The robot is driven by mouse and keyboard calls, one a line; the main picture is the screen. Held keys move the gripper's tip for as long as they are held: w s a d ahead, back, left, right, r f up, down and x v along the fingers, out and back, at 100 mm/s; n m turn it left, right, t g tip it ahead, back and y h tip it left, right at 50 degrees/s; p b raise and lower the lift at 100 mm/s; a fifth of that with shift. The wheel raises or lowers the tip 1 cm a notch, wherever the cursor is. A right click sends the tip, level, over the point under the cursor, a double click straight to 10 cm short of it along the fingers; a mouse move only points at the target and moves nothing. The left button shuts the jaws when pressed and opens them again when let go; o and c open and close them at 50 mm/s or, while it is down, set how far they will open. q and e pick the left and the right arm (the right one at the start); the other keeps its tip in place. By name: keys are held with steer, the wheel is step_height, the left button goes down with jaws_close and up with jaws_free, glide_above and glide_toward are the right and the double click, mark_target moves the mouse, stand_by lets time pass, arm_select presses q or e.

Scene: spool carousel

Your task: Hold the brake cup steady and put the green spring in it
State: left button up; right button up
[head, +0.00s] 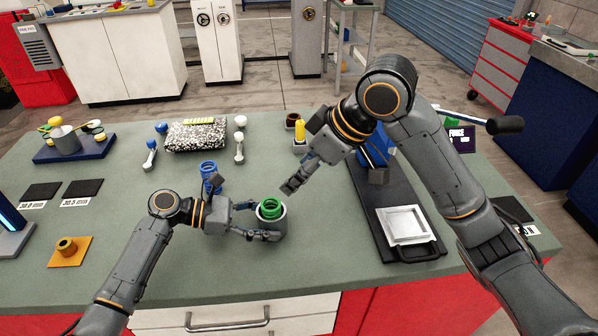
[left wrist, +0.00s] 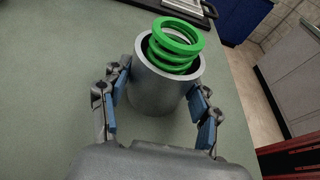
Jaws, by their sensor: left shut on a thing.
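The brake cup (head: 272,229) is a grey cylinder standing at the front middle of the bench. It also shows in the left wrist view (left wrist: 157,92). The green spring (head: 270,205) sits in its mouth, with its upper coils (left wrist: 178,36) above the rim; its lower end is hidden inside. My left gripper (head: 256,221) is shut on the cup, one finger on each side in the left wrist view (left wrist: 160,108). My right gripper (head: 292,186) hangs above and right of the cup, apart from the spring. Its fingers overlap, so their opening is unclear.
A black tray (head: 365,205) with a silver square frame (head: 407,226) lies to the right. A blue spool-like part (head: 208,168) stands behind my left gripper. A yellow part (head: 300,130) and a speckled block (head: 196,135) are farther back.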

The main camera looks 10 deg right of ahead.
arm_select(q)
steer(key=o, duration=0.9)
steer(key=shift+a, duration=0.15)
